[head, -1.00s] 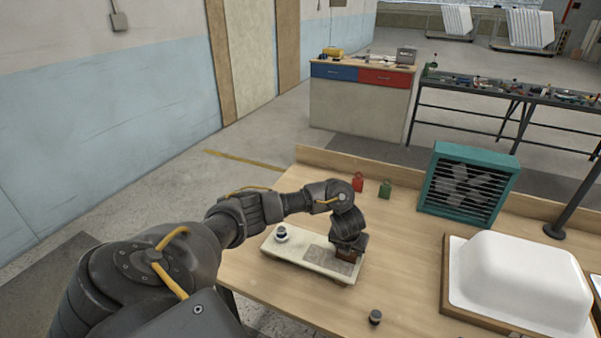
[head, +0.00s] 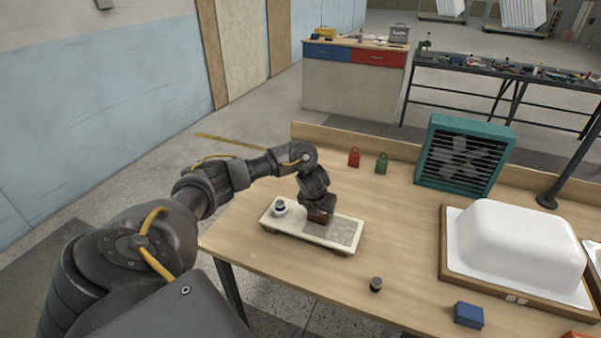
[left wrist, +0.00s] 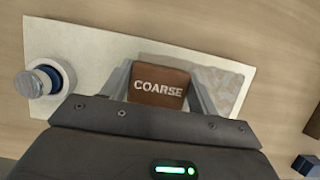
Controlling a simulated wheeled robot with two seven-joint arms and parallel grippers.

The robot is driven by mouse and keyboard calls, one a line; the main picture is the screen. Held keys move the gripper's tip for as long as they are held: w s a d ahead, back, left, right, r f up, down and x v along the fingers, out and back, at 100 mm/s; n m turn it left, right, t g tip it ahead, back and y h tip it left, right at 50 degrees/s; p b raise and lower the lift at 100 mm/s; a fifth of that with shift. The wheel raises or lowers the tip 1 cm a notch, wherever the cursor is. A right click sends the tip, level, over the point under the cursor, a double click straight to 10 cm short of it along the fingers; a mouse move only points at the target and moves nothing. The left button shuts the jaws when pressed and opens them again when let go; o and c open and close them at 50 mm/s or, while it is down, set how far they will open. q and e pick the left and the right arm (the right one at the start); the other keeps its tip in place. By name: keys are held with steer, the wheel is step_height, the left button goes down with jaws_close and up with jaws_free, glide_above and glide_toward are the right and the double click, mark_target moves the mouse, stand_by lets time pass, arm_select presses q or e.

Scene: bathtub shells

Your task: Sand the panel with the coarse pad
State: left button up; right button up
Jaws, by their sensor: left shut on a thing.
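A cream panel (head: 312,236) lies on the wooden workbench, with a rough grey patch (head: 345,231) on its right part. My left gripper (head: 318,208) is shut on the brown coarse pad (head: 317,217). The left wrist view shows the pad (left wrist: 160,86) between the two fingers, with the word COARSE on it. The pad is low over the panel at the left edge of the grey patch; I cannot tell whether it touches. My right gripper is out of view.
A small dark knob (head: 376,284) and a blue block (head: 468,314) stand on the bench in front. A white tub shell (head: 520,245) is at the right, a teal fan (head: 465,155) behind. Red (head: 354,157) and green (head: 382,163) tags stand near the back edge.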

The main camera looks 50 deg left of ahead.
arm_select(q)
steer(key=a, duration=0.1)
steer(key=s+a+b, duration=0.1)
steer(key=a, duration=0.1)
steer(key=shift+s+f, duration=0.1)
steer(key=shift+f, duration=0.05)
steer(key=shift+s+a+r, duration=0.15)
steer(key=shift+a+r, duration=0.1)
steer(key=shift+a, duration=0.05)
step_height(320, 180, up, 2)
steer(key=shift+d+p, duration=0.1)
steer(key=shift+p, duration=0.5)
steer(key=shift+r+p, duration=0.2)
steer(key=shift+p, duration=0.15)
step_height(320, 180, up, 3)
steer(key=p, duration=0.2)
steer(key=shift+p, duration=0.35)
step_height(320, 180, up, 2)
steer(key=shift+r+p, duration=0.15)
steer(key=shift+p, duration=0.85)
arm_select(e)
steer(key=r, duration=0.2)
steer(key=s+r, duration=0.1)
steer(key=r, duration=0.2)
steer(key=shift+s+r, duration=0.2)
